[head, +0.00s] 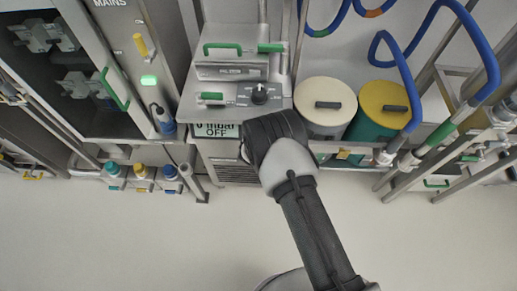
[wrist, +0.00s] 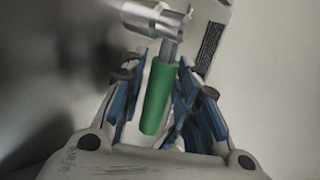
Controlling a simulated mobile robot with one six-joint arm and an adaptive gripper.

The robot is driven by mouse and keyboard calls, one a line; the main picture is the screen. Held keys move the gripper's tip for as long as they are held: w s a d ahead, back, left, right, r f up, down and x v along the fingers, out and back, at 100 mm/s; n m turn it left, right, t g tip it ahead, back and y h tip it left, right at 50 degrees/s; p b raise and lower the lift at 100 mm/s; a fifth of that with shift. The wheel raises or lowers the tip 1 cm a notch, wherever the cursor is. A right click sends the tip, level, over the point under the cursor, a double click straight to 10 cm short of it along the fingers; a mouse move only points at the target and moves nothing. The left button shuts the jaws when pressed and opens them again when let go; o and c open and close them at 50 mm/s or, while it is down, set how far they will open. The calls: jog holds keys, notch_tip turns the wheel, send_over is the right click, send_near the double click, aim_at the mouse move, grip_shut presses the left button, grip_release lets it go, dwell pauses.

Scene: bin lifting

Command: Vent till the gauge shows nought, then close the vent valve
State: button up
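In the wrist view a green lever handle (wrist: 159,95) hangs from a metal valve body (wrist: 150,20). My gripper (wrist: 160,85) is open around it; its blue-padded fingers stand on both sides, with gaps visible. I cannot tell whether either finger touches. In the head view my arm hides the gripper and this valve. A pale display (head: 217,130) beside my wrist shows "OFF" below a line that looks like "0 mbar", but its first character is hard to read. No dial gauge with a needle is clear.
Above my arm is a grey unit with a black knob (head: 259,94) and green handles. A cream-lidded drum (head: 325,106) and a yellow-lidded drum (head: 383,110) stand right of it, near blue hoses (head: 480,60). The left cabinet has a lit green lamp (head: 149,80). The floor (head: 130,235) is clear.

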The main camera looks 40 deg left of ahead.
jog(key=shift+r, duration=0.1)
jog(key=v, duration=1.2)
